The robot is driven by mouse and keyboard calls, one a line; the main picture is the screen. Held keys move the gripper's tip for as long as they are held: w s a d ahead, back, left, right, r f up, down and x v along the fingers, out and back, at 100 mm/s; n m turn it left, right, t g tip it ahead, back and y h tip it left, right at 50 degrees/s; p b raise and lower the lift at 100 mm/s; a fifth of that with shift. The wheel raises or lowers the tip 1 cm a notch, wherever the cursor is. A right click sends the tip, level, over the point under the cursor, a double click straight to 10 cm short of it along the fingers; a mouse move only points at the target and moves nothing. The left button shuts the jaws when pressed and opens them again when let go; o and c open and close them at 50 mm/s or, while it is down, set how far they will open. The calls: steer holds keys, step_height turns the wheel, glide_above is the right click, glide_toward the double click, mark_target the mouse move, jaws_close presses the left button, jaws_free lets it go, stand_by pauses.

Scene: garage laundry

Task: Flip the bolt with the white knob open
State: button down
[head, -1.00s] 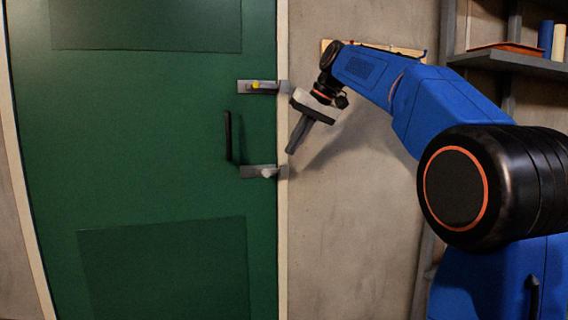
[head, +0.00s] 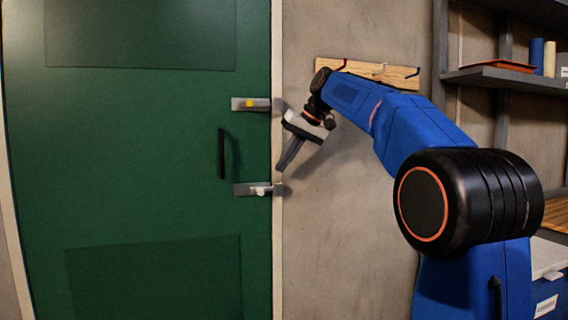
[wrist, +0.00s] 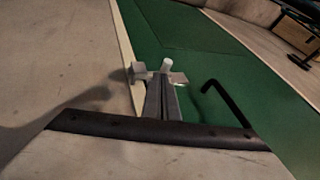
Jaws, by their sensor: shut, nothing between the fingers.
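The bolt with the white knob (head: 259,190) is the lower of two on the green door (head: 130,170), at its right edge. Its grey plate reaches toward the frame. In the wrist view the white knob (wrist: 167,65) stands just beyond my fingertips, with grey bolt parts on both sides. My gripper (head: 280,168) is shut and empty, pointing down and left, slightly above and right of the knob in the head view. The wrist view also shows my gripper (wrist: 162,82) with its fingers together; they hide part of the bolt. I cannot tell whether they touch it.
A second bolt with a yellow knob (head: 250,104) sits higher on the door. A black door handle (head: 222,153) is between the bolts, to their left. A wooden hook rack (head: 368,73) is on the wall behind my arm. Shelves (head: 510,75) stand at the right.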

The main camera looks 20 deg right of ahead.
mark_target(261, 181)
steer(key=x, duration=0.7)
steer(key=shift+a+f, duration=0.1)
steer(key=shift+f, duration=0.05)
steer(key=shift+a, duration=0.1)
steer(key=a, duration=0.3)
steer(key=shift+a, duration=0.15)
stand_by(0.4)
